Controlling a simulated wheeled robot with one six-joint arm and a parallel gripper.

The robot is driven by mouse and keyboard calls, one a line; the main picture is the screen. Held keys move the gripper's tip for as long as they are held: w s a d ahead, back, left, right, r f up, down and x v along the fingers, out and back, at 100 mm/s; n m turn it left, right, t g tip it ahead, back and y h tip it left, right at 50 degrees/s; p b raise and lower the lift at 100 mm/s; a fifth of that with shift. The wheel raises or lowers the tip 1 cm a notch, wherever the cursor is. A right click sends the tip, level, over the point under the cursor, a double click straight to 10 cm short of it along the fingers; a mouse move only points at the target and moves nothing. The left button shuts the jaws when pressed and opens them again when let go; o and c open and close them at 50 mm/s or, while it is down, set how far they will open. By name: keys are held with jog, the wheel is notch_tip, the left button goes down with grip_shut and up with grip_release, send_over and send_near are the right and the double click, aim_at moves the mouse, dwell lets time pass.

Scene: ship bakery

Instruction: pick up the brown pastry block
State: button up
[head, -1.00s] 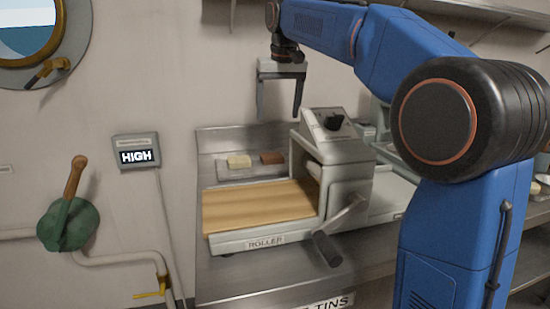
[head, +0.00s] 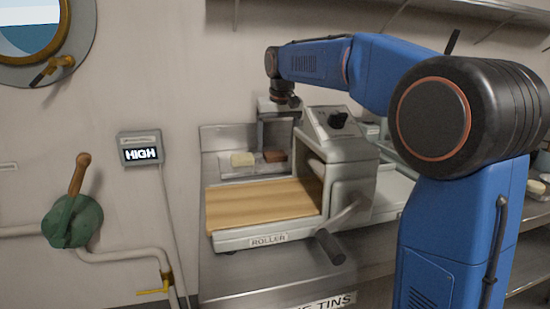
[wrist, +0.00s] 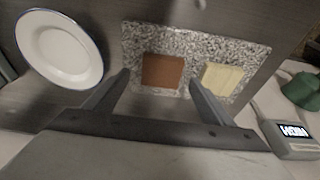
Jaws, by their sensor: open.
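The brown pastry block (head: 275,156) lies on a small speckled slab (head: 237,172) behind the roller, to the right of a pale block (head: 242,159). In the wrist view the brown block (wrist: 162,71) sits flat on the slab (wrist: 200,42), with the pale block (wrist: 222,79) beside it on the right. My gripper (wrist: 160,78) is open and empty. Its two fingers stand on either side of the brown block in the picture, apart from it. In the head view my gripper (head: 275,146) is low over the brown block, partly hidden by the roller housing.
The roller (head: 262,205) with its wooden bed, tall housing and crank stands just in front of the slab. A white plate (wrist: 60,46) lies beside the slab in the wrist view. A wall display (head: 140,149) reads HIGH.

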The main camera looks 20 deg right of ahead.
aim_at(275, 156)
jog(key=shift+x, duration=1.55)
jog(key=shift+a, duration=0.1)
jog(key=c, duration=1.2)
